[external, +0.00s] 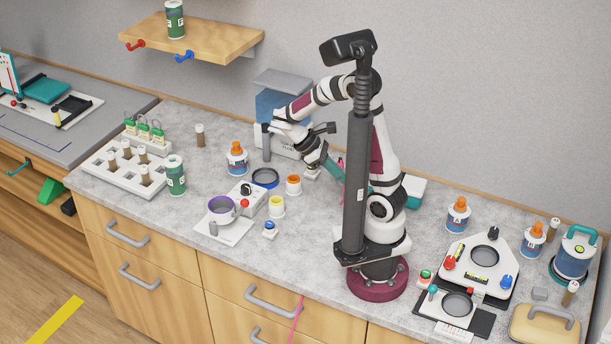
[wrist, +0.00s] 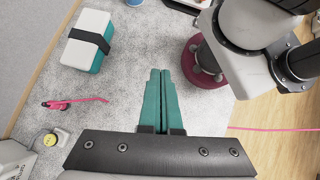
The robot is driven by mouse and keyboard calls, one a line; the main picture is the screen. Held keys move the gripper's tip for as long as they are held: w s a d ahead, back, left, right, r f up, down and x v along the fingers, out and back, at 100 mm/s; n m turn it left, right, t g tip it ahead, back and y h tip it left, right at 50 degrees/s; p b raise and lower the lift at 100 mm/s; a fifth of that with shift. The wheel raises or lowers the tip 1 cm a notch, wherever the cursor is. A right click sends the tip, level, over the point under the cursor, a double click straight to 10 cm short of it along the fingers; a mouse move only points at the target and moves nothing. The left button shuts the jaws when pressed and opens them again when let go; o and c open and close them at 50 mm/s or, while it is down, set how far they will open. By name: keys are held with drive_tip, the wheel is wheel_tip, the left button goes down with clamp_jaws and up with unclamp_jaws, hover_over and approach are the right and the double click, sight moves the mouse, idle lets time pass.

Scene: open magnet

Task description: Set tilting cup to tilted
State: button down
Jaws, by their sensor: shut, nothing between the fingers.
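The tilting cup (external: 222,208) is a purple-rimmed bowl on a white base plate (external: 230,235), left of centre on the counter in the external view. Its opening faces up and it looks roughly level. A small grey post (external: 213,229) stands at the front of the plate. My gripper (external: 337,172) is well to the right of the cup, above the rear of the counter, partly behind my arm's column. Its teal fingers (wrist: 163,72) are pressed together with nothing between them in the wrist view. The cup is not visible in the wrist view.
Between cup and gripper stand a black-handled white device (external: 247,196), a yellow cup (external: 277,207), an orange cup (external: 293,185) and a dark ring (external: 265,178). A green can (external: 176,175) stands left of the cup. A strapped teal-and-white box (wrist: 87,42) lies near my gripper.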

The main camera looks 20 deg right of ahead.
drive_tip(key=w+a+f+n+t+h, duration=0.25)
drive_tip(key=a+n+t, duration=0.25)
drive_tip(key=a+n, duration=0.25)
drive_tip(key=w+a+f+n+t+h, duration=0.1)
drive_tip(key=a+f+n+t+h, duration=0.4)
drive_tip(key=n, duration=0.4)
drive_tip(key=s+a+f+n+t+y, duration=1)
drive_tip(key=a+n+t, duration=0.3)
drive_tip(key=n, duration=0.4)
drive_tip(key=shift+s+a+f+n+t, duration=0.25)
drive_tip(key=shift+s+a+n+t, duration=0.1)
drive_tip(key=shift+s, duration=0.1)
